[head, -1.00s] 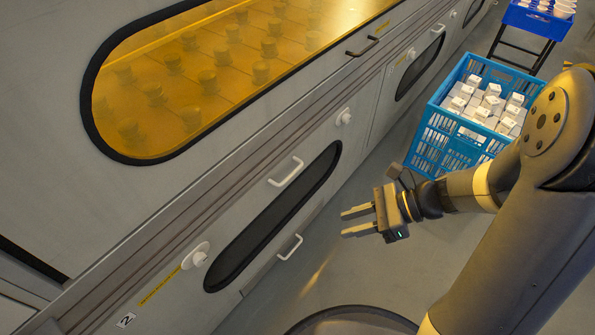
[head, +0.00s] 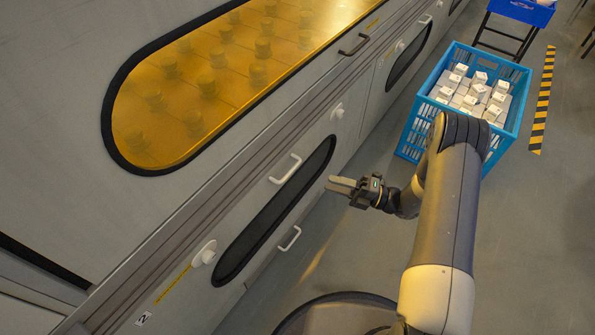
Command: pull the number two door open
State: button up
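The number two door is the grey lower panel with a long dark rounded window (head: 275,212). The label "2" (head: 144,318) is at its lower left. A white upper handle (head: 286,169) sits above the window, and a white lower handle (head: 290,238) sits below it. The door looks closed. My gripper (head: 330,183) is to the right of the window, apart from both handles, with its fingers pointing left toward the panel. The two fingers show one above the other, slightly apart, with nothing between them.
White round knobs (head: 204,254) (head: 338,111) stick out at both ends of the door. Above is an amber window (head: 215,85) with a dark handle (head: 353,45). A blue crate (head: 408,140) of white boxes stands behind my arm. Grey floor is open at right.

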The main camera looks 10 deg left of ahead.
jog(key=a+r+b, duration=0.1)
jog(key=a, duration=0.9)
jog(key=shift+a+r, duration=0.35)
jog(key=shift+r, duration=0.05)
grip_shut()
